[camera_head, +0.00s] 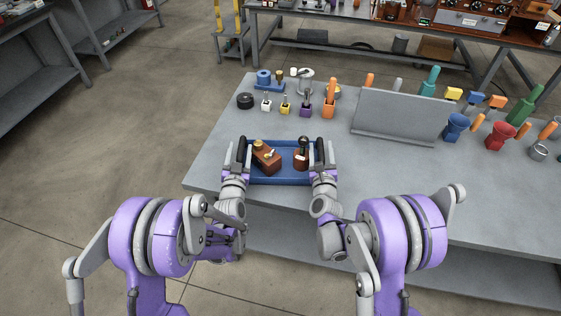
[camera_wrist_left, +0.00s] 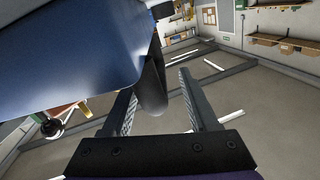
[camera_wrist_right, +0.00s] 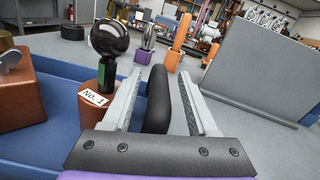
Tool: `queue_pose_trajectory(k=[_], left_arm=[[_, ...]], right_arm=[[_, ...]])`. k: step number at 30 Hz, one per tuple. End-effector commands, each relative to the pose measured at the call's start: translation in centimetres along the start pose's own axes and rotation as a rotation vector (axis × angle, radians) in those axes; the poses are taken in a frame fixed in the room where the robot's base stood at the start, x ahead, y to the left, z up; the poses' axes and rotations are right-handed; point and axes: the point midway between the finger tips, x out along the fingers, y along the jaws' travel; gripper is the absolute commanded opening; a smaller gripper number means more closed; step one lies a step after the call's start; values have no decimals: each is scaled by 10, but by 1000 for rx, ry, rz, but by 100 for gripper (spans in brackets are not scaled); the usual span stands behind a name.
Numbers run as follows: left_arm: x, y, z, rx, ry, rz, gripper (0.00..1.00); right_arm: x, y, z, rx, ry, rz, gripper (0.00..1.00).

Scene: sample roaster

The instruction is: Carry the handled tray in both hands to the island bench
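The blue handled tray (camera_head: 284,181) is at the near left part of the grey bench, with a dark upright handle at each end. It carries a brown wooden block with a brass-coloured top (camera_head: 266,160) and a brown block with a black ball knob (camera_head: 302,158); a "No. 1" label shows in the right wrist view (camera_wrist_right: 93,98). My left gripper (camera_head: 239,152) is at the left handle (camera_wrist_left: 152,88), fingers apart on either side of it. My right gripper (camera_head: 320,153) has its fingers apart around the right handle (camera_wrist_right: 158,100), with a visible gap.
The grey bench (camera_head: 225,150) holds a row of small tools behind the tray, including an orange-handled one (camera_head: 330,98). A grey upright panel (camera_head: 400,115) stands to the right. Another bench (camera_head: 400,37) with equipment is at the back. Open floor (camera_head: 150,110) lies to the left.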

Motion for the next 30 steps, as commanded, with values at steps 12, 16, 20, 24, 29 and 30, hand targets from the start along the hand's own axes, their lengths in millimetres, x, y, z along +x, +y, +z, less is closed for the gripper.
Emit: queue_pose_trajectory(k=[12,16,20,24,29,30], left_arm=[[-25,2,0,-2,1,2,60],[-46,1,0,-1,2,1,60],[-65,0,-1,-1,2,0,60],[-77,0,-1,0,2,-1,60],[-82,-1,-1,0,2,-1,60],[-82,-1,-1,0,2,-1,60]], right_arm=[[0,2,0,1,0,3,59],[0,2,0,1,1,4,59],[0,2,0,1,1,4,59],[0,2,0,1,1,4,59],[-8,2,0,1,0,4,59],[-13,2,0,0,0,4,59]])
